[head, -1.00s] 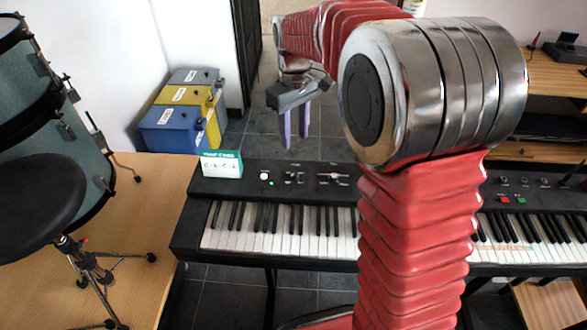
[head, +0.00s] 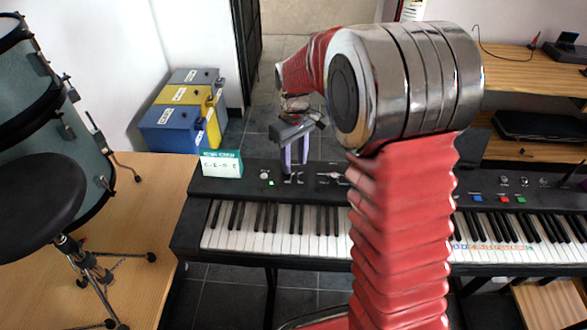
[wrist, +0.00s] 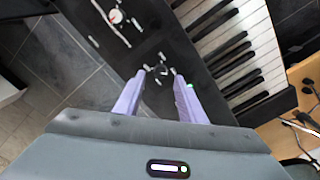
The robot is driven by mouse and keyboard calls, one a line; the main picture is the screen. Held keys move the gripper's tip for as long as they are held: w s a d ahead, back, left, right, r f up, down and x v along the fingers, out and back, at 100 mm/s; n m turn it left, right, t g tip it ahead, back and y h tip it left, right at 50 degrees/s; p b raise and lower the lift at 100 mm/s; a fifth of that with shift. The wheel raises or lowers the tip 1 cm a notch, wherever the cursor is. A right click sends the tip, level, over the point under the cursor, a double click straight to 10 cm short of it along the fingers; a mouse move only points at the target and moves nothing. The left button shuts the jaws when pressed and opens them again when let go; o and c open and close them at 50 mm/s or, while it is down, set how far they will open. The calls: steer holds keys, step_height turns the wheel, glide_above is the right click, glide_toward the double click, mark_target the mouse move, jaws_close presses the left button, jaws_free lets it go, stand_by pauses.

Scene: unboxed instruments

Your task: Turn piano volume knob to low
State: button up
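The piano is a black keyboard (head: 225,183) with a control panel behind its keys. In the wrist view, a small dark knob (wrist: 159,70) with white marks around it lies between my fingertips. My gripper (head: 295,172) is open, its two purple fingers pointing down at the panel. In the wrist view the gripper (wrist: 160,74) straddles that knob; contact cannot be told. A red and white knob (head: 333,175) sits to the right, also in the wrist view (wrist: 115,16). A white button (head: 264,176) sits to the left. No label is readable, nor the knob's setting.
A teal and white card (head: 221,163) stands on the panel's left end. A second keyboard (head: 525,190) is at right. Battery-like boxes (head: 175,128) stand behind at left. A drum stool (head: 40,190) and drums are at far left. Floor behind the keyboard is clear.

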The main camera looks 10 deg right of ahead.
mark_target(294, 173)
steer(key=shift+f, duration=1.95)
steer(key=shift+c, duration=0.2)
jaws_close()
steer(key=shift+a, duration=0.2)
steer(key=shift+d, duration=0.2)
